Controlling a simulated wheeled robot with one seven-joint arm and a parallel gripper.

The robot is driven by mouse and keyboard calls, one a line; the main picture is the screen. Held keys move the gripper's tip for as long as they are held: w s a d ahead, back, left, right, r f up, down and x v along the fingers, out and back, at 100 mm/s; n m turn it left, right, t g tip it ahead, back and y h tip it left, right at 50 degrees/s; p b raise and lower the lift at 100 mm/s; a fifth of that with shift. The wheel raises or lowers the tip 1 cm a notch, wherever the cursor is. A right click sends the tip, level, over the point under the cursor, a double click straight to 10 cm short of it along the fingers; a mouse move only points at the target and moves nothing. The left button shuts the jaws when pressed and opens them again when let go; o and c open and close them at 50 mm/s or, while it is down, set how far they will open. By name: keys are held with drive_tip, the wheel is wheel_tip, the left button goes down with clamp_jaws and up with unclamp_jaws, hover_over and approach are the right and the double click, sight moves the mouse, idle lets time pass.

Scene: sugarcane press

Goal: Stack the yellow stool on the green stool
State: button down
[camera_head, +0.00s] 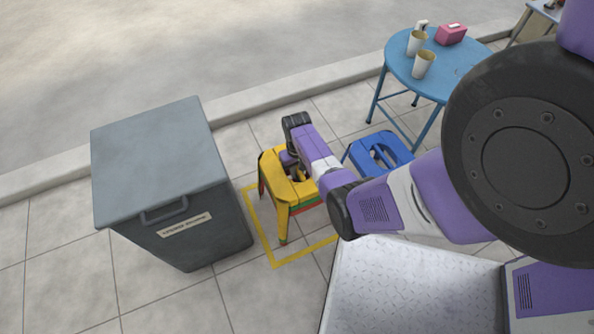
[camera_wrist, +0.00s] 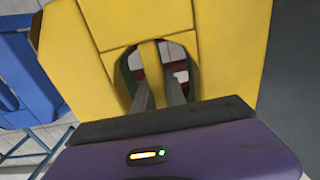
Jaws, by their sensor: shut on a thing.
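The yellow stool (camera_head: 279,190) is upright inside the yellow floor outline, directly over the green stool (camera_head: 306,204). Only a thin green edge and a green foot show below the yellow one. Whether the two seats touch cannot be told. My gripper (camera_wrist: 159,92) is shut on the bar between the two seat openings of the yellow stool (camera_wrist: 222,45). Green and red edges show through these openings in the wrist view. In the head view my arm hides part of the yellow seat.
A red edge (camera_head: 306,210) shows below the green one. A grey bin (camera_head: 160,165) stands close on the left. A blue stool (camera_head: 366,160) is on the right. A blue table (camera_head: 440,75) with cups and a pink box stands behind. Paving in front is clear.

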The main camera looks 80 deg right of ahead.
drive_tip(key=shift+s+a+f, duration=0.15)
drive_tip(key=shift+s, duration=0.05)
drive_tip(key=c, duration=1.5)
unclamp_jaws()
drive_tip(key=shift+c, duration=0.2)
drive_tip(key=shift+o, duration=1.3)
drive_tip(key=shift+w, duration=0.1)
drive_tip(key=shift+r+p, duration=1.7)
drive_tip(key=shift+r, duration=2.3)
drive_tip(key=shift+r, duration=0.1)
wheel_tip(320, 180, up, 8)
drive_tip(key=p, duration=0.8)
